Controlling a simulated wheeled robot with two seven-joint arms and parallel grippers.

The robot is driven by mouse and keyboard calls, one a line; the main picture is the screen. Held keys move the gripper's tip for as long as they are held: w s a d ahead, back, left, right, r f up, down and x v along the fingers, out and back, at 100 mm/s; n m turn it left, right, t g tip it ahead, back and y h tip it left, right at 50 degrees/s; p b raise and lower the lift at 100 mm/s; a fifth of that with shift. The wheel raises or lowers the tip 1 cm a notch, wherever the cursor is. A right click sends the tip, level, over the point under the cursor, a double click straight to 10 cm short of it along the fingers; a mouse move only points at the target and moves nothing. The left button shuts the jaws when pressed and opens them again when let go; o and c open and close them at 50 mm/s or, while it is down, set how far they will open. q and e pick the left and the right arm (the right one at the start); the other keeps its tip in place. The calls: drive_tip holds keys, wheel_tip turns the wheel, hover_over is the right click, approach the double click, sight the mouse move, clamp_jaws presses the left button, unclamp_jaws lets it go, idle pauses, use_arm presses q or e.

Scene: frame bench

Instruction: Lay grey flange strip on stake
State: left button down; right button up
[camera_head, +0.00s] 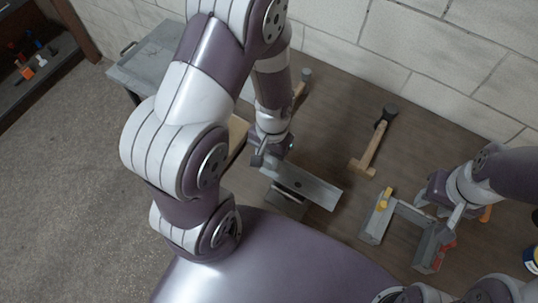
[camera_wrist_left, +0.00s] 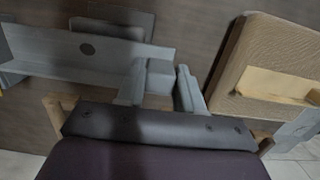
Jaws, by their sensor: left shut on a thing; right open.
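The grey flange strip (camera_head: 318,190) is a long flat metal piece, slanting down to the right in the head view. It also shows in the left wrist view (camera_wrist_left: 40,47), with a dark round spot on it. My left gripper (camera_head: 267,157) is shut on the strip's left end; its fingers also show in the left wrist view (camera_wrist_left: 165,88). The stake (camera_head: 288,198) is a dark block under the strip, mostly covered by it. I cannot tell whether the two touch.
A mallet (camera_head: 373,145) lies behind on the brown bench. A can (camera_head: 531,260) stands at the right edge. A block wall bounds the back.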

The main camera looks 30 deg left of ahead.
use_arm(q)
drive_tip(key=shift+f+b, duration=0.6)
drive_tip(key=shift+f, duration=0.3)
drive_tip(key=c, duration=0.6)
unclamp_jaws()
drive_tip(key=shift+c, duration=0.2)
drive_tip(key=shift+w+r+b, duration=0.55)
drive_tip(key=shift+w+r, duration=0.5)
drive_tip(key=shift+r, duration=5.15)
drive_tip(key=f+t+b, duration=0.1)
drive_tip(key=f, duration=0.1)
drive_tip(key=s+f+t+b, duration=0.1)
drive_tip(key=f+b, duration=0.3)
drive_tip(key=shift+s+a+n+t, duration=0.2)
drive_tip(key=shift+s+n+t, duration=0.1)
drive_tip(key=shift+s+t, duration=0.1)
drive_tip(key=shift+r, duration=0.15)
drive_tip(key=shift+w, duration=0.15)
